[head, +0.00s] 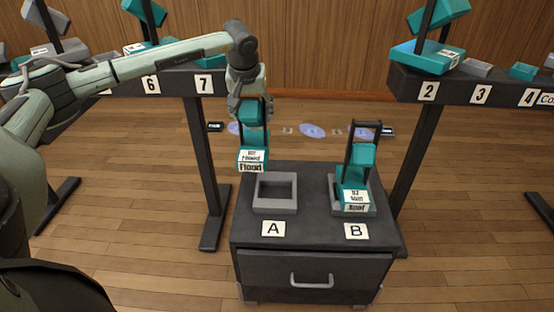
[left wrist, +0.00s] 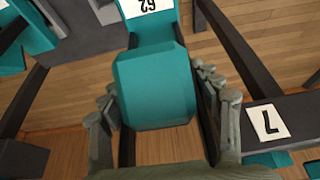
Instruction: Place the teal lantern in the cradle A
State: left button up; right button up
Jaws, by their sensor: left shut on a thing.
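A teal lantern (head: 253,152) with a white label on its base hangs in my left gripper (head: 250,100), above and slightly behind cradle A. My left gripper is shut on it. In the left wrist view the teal lantern (left wrist: 155,88) fills the middle, between the fingers (left wrist: 160,105). Cradle A (head: 275,207) is an empty grey square tray on the left of the dark cabinet top, with a label A in front. A second teal lantern (head: 356,183) stands upright in cradle B (head: 336,208), on the right. My right gripper is not in view.
The dark cabinet (head: 316,274) has a drawer with a grey handle. Dark shelves with numbered tags stand behind, left and right (head: 470,88), holding other lanterns and trays.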

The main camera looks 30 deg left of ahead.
aim_at(253, 154)
pick_arm(q)
jog(key=d+f, duration=0.8)
jog(key=shift+s+f, duration=0.35)
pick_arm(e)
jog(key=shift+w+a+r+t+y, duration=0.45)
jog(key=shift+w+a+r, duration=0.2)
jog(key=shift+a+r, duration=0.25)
pick_arm(q)
jog(key=o, duration=1.9)
jog(key=shift+s+f, duration=0.1)
